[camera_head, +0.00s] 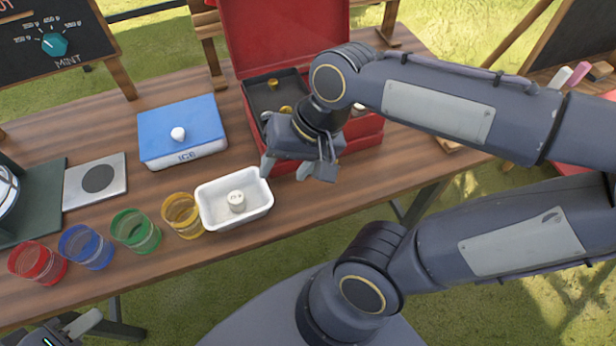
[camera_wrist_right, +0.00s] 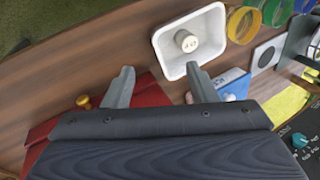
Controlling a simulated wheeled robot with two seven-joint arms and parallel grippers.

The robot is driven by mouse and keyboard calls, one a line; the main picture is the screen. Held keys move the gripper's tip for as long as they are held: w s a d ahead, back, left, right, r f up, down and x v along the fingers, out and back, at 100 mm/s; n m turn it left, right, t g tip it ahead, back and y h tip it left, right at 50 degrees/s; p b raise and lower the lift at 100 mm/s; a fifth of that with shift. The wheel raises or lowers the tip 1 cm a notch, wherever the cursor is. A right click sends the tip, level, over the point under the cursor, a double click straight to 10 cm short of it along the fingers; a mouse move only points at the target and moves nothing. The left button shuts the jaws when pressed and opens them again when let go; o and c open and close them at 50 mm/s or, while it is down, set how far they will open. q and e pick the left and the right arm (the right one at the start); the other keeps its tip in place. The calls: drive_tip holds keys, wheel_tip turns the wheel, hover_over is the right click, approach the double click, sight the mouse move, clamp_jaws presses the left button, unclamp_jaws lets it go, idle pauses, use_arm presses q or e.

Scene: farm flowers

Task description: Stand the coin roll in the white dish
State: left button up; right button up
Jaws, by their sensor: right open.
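The coin roll (camera_head: 236,201), a short pale cylinder with marks on its top face, stands upright in the white dish (camera_head: 262,184). In the right wrist view the coin roll (camera_wrist_right: 186,41) and the dish (camera_wrist_right: 218,17) lie just beyond the fingers. My right gripper (camera_head: 297,170) is open and empty, above and to the right of the dish, near the red box; its spread fingers also show in the wrist view (camera_wrist_right: 158,74). It is apart from the coin roll. My left gripper (camera_head: 75,326) is partly visible at the bottom left edge, away from the dish; its opening is unclear.
Yellow (camera_head: 183,215), green (camera_head: 136,231), blue (camera_head: 86,247) and red (camera_head: 37,263) cups stand in a row left of the dish. A blue ICE box (camera_head: 181,125) with a white knob is behind. An open red box (camera_head: 367,146) stands behind my right gripper.

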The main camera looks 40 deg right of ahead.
drive_tip(key=s+n+t, duration=0.1)
drive_tip(key=s+d+f+n+t, duration=0.2)
drive_tip(key=shift+s+n, duration=0.4)
drive_tip(key=shift+r+p, duration=2.9)
drive_tip(key=shift+r, duration=0.05)
